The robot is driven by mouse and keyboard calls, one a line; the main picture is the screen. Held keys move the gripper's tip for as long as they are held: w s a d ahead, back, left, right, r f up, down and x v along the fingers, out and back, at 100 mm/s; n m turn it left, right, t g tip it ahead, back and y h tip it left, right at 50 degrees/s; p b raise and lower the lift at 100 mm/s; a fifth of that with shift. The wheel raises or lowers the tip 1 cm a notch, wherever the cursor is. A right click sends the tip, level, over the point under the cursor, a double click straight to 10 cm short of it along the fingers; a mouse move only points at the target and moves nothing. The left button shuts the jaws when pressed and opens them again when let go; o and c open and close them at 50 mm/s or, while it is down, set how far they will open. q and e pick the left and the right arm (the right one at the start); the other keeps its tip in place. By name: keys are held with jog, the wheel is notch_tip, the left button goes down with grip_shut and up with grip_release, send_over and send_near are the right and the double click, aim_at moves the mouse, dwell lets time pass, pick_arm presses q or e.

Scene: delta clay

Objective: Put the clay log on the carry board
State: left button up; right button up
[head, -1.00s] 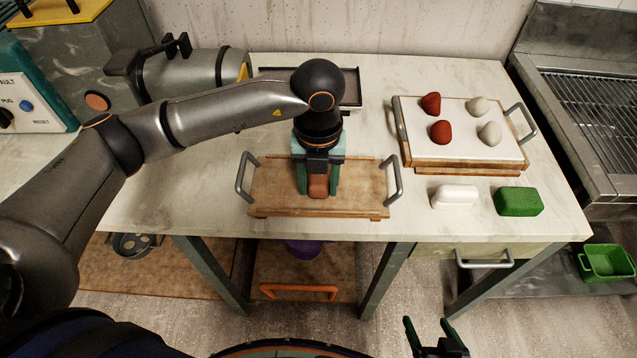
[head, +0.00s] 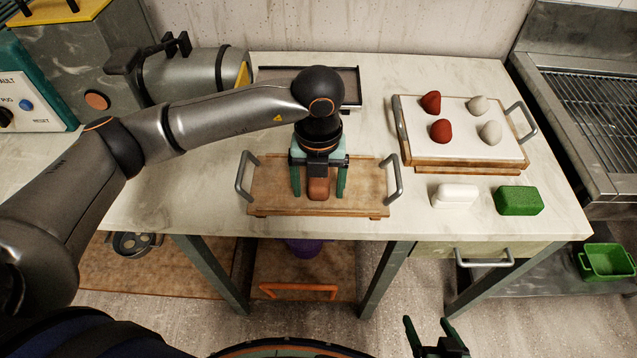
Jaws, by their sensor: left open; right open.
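The clay log (head: 319,188) is a reddish-brown piece that lies on the wooden carry board (head: 274,190), near its middle. The board has a grey metal handle at each end. My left gripper (head: 319,191) is open above the board, with one green finger on each side of the log and a visible gap to it. The far part of the log is hidden under the gripper. My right gripper (head: 432,328) is open and empty at the bottom of the view, in front of the table.
A second board with a white top (head: 463,132) holds red and pale clay lumps at the right. A white block (head: 455,196) and a green block (head: 519,200) lie in front of it. A dark tray (head: 352,88) lies behind my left gripper.

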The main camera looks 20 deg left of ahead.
pick_arm(q)
notch_tip(320, 180, up, 12)
jog(key=shift+r, duration=0.15)
jog(key=shift+c, duration=0.2)
dwell(1.3)
